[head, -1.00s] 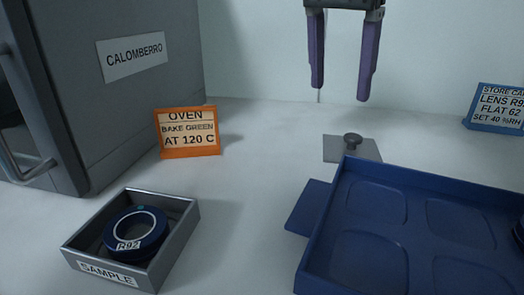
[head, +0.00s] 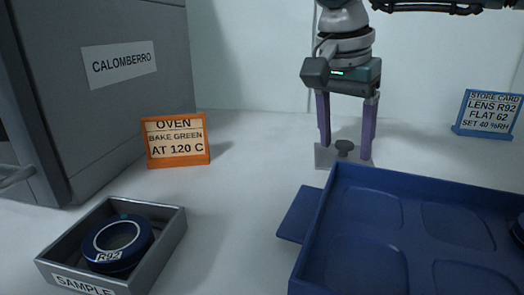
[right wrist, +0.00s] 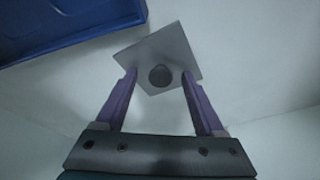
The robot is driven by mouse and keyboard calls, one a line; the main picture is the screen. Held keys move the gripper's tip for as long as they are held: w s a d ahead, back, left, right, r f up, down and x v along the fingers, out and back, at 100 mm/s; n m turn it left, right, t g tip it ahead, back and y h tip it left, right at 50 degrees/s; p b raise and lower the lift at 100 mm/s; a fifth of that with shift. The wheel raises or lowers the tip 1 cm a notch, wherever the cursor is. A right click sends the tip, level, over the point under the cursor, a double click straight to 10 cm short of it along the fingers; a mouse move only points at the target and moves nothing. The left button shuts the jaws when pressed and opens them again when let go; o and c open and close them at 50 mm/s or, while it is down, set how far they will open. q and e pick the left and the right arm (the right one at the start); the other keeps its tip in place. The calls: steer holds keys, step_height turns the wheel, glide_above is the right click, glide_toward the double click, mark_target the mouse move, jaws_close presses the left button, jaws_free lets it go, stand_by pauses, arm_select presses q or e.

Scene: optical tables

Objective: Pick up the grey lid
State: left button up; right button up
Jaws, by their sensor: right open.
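The grey lid (head: 326,155) is a flat square plate with a dark round knob (head: 344,146) on top. It lies on the white table behind the blue tray. My right gripper (head: 345,150) is open, pointing down, with its two purple fingers on either side of the knob. In the right wrist view the lid (right wrist: 173,45) lies just past the open fingertips (right wrist: 157,75), with the knob between them. Nothing is held. I cannot tell whether the fingertips touch the plate. My left gripper is not in view.
The blue tray (head: 309,215) with shallow recesses stands in front of the lid. A grey sample box (head: 172,232) holds a ring marked R92 (head: 146,238). An orange oven sign (head: 178,161), a grey oven (head: 110,110) and a blue store card (head: 487,114) stand around.

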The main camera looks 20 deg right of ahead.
jaws_close()
stand_by(0.4)
steer(key=shift+r, duration=0.15)
